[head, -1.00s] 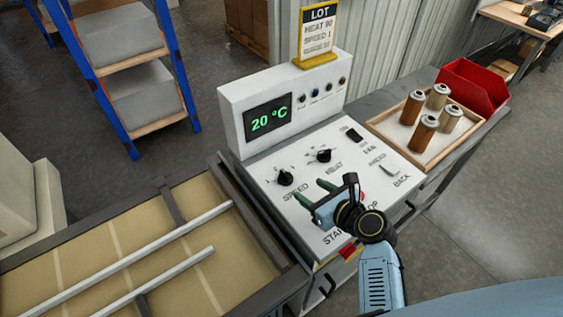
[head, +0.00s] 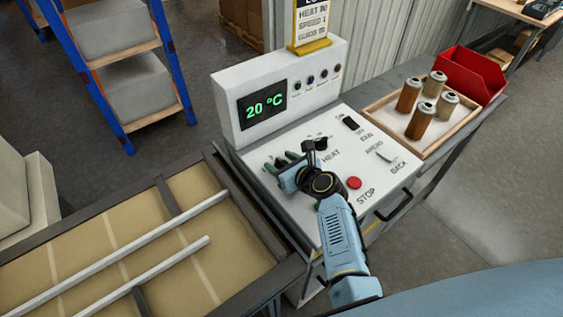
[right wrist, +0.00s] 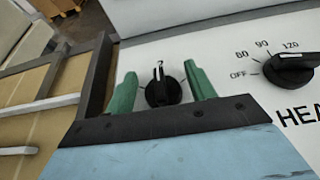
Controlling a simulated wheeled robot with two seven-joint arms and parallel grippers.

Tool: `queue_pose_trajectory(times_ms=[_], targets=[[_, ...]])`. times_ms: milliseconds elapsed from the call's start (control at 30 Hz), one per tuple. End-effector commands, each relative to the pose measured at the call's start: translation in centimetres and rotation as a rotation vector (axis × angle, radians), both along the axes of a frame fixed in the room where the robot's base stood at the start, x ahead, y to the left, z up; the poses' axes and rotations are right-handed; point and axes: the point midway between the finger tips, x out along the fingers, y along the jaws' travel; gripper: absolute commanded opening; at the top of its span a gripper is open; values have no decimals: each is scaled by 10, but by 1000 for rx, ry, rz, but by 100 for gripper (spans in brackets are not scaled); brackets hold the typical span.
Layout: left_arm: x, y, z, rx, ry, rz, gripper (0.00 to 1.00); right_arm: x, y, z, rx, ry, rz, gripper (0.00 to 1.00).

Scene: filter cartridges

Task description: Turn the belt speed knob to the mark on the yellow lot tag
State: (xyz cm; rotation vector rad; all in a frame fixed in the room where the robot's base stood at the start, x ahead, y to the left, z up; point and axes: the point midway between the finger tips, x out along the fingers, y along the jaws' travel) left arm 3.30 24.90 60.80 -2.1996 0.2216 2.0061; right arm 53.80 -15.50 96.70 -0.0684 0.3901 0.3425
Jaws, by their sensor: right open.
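The black belt speed knob (right wrist: 163,90) sits between the two green fingers of my right gripper (right wrist: 162,92) in the right wrist view. The fingers are open, one on each side of the knob, with gaps to it. A white line on the knob points toward the panel's back, near a partly hidden scale. In the head view my right gripper (head: 282,164) covers most of the knob and its SPEED label. The yellow lot tag (head: 312,28) stands on top of the control box, its top cut off by the frame; it reads HEAT and SPEED 1. My left gripper is not in view.
The heat knob (right wrist: 291,68) is right of the speed knob. The panel also has a red STOP button (head: 354,183) and switches. A display (head: 263,107) reads 20 °C. A wooden tray (head: 459,138) with several cartridges and a red bin (head: 474,75) stand right; a conveyor (head: 110,240) lies left.

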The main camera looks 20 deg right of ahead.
Motion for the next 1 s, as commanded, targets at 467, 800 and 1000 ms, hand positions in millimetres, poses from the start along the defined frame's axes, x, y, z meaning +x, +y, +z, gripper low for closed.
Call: queue_pose_trajectory(times_ms=[467,800,1000], targets=[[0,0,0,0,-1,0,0,0,0,0,0,0,0,17],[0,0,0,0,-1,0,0,0,-2,0,-3,-1,74,17],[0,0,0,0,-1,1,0,0,-2,0,-3,0,212,17]])
